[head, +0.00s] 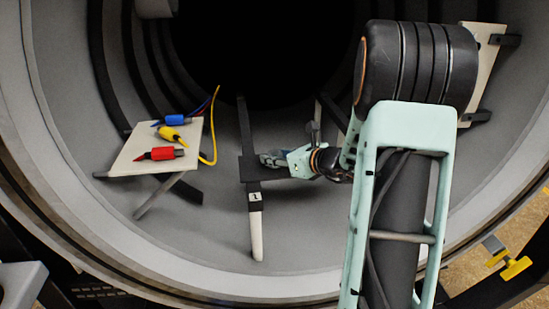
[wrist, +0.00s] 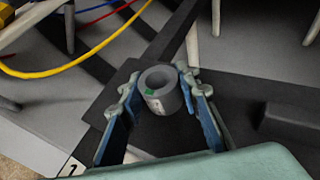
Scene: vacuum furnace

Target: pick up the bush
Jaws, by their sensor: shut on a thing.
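The bush (wrist: 161,88) is a short grey hollow cylinder with a green mark and a pale label on its side. It stands upright over the dark support plate (wrist: 118,80) in the wrist view. My gripper (wrist: 160,84) is shut on it, one finger on each side. I cannot tell whether the bush still touches the plate. In the head view my gripper (head: 272,160) is low over the dark support (head: 254,180) inside the round chamber, and the bush cannot be made out there.
A pale board (head: 140,142) at left carries a blue connector (head: 172,133), a yellow connector (head: 174,119) and a red connector (head: 160,154) with cables. A label "1" (head: 255,197) marks the support's front. Another pale panel (head: 482,62) stands at right. The chamber wall curves around my arm.

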